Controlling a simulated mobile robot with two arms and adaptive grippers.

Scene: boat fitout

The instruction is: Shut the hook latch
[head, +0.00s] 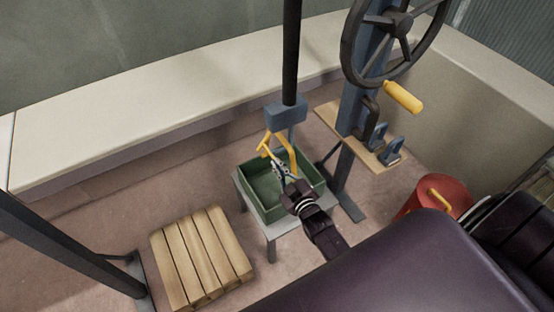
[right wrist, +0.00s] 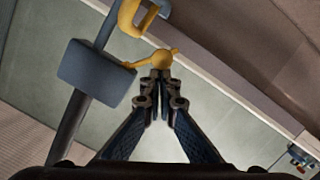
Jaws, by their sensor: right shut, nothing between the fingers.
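A yellow hook (head: 292,158) hangs under a blue-grey block (head: 286,112) on a dark upright bar. Its yellow latch (head: 264,146) sticks out to the left, angled away from the hook's curved part. In the right wrist view the hook (right wrist: 138,18) is at the top, and the latch (right wrist: 162,60) with a round end lies just ahead of the fingertips. My right gripper (head: 278,164) is shut and empty, its tips right by the latch; I cannot tell if they touch. My left gripper is not in view.
A green bin (head: 262,205) on a small grey table stands below the hook. A handwheel (head: 397,22) with a yellow handle (head: 403,97) rises on a blue post to the right. A wooden slatted pallet (head: 202,258) and a red bucket (head: 440,192) are on the floor.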

